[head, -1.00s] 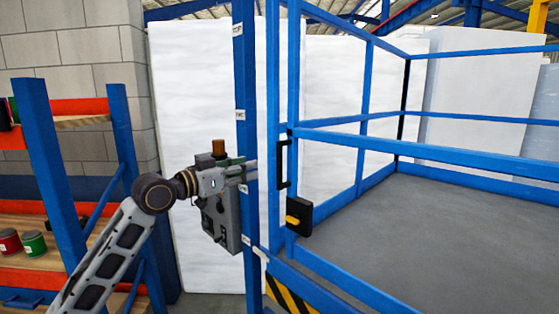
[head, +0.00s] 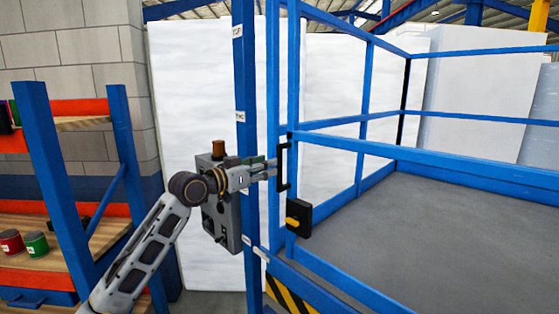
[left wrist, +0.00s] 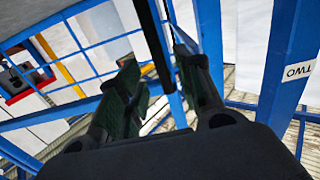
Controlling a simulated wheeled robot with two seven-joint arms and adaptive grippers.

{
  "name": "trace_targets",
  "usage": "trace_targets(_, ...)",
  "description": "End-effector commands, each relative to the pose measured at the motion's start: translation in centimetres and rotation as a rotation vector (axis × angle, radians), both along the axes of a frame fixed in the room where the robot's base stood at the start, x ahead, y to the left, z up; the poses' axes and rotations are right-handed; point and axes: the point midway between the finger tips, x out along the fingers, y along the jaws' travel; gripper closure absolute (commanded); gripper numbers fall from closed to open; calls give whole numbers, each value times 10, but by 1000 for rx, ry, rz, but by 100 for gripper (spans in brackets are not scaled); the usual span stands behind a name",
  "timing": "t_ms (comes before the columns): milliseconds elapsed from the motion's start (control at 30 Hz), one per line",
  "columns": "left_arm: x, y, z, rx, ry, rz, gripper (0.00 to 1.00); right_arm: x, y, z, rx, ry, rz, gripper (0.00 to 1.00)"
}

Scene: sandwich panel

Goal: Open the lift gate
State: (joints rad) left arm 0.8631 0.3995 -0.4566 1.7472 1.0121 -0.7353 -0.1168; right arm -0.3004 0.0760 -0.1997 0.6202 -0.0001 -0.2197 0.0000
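The lift gate is a frame of blue rails (head: 430,160) with a vertical black handle (head: 283,152) on its left post. A black latch box (head: 303,222) with an orange-yellow knob (head: 292,221) sits below the handle. My left gripper (head: 276,169) is level with the handle, its fingertips at it. In the left wrist view, the fingers of my left gripper (left wrist: 158,68) are spread, and the black handle bar (left wrist: 150,25) runs between them. I cannot tell whether a finger touches it. My right gripper is not in view.
A grey control box (head: 222,215) with a brown top is on the blue post (head: 246,100), close behind my left wrist. A shelf rack (head: 45,130) with cans stands at the left. The grey platform floor (head: 430,240) inside the rails is clear.

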Motion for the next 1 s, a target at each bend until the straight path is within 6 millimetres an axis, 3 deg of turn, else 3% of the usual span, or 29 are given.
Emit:
trace_targets(533, 37, -39, 2, -1, 0, -1, 64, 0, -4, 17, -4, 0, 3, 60)
trace_targets(1000, 46, -47, -1, 1, 1, -1, 64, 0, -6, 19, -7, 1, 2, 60)
